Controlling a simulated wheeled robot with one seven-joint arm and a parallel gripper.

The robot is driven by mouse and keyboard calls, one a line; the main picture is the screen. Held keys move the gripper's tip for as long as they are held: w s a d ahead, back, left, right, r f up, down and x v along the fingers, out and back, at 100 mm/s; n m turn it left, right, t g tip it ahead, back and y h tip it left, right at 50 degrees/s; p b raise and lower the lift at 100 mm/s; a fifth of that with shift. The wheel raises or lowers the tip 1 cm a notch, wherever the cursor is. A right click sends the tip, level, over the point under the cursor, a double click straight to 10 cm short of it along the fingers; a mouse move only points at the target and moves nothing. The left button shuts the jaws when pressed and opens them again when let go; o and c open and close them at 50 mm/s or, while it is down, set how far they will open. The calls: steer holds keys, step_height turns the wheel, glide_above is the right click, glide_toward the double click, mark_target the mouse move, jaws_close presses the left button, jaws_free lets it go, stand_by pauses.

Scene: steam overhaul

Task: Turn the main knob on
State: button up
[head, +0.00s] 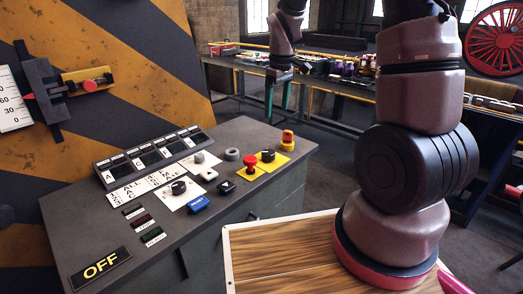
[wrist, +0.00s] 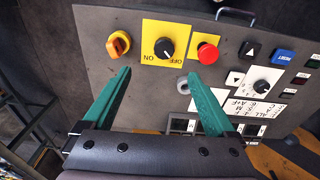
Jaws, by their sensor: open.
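The main knob is a black dial (head: 268,155) on a yellow plate at the console's far right corner. In the wrist view the knob (wrist: 165,47) sits upper centre, with upside-down ON and OFF lettering on its plate and a small white pointer mark. My gripper (head: 278,105) hangs above and behind the console in the head view, pointing down. In the wrist view its teal fingers (wrist: 160,78) are spread wide with nothing between them. The knob appears beyond the fingertips, apart from them. A black sign (head: 100,265) on the console reads OFF in yellow.
A red mushroom button (wrist: 208,53) and an orange switch (wrist: 119,43) flank the knob. A grey ring (wrist: 182,84) is close by. Other dials, a blue button (head: 198,204) and a raised panel (head: 155,155) crowd the console. A cluttered workbench (head: 345,87) stands behind.

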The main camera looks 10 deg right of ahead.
steer(key=n+g, duration=0.1)
steer(key=n, duration=0.1)
glide_above(268, 152)
step_height(268, 152, down, 6)
steer(key=f, duration=0.1)
step_height(268, 152, down, 10)
steer(key=shift+w+r, duration=0.1)
steer(key=shift+w, duration=0.05)
steer(key=c, duration=1.4)
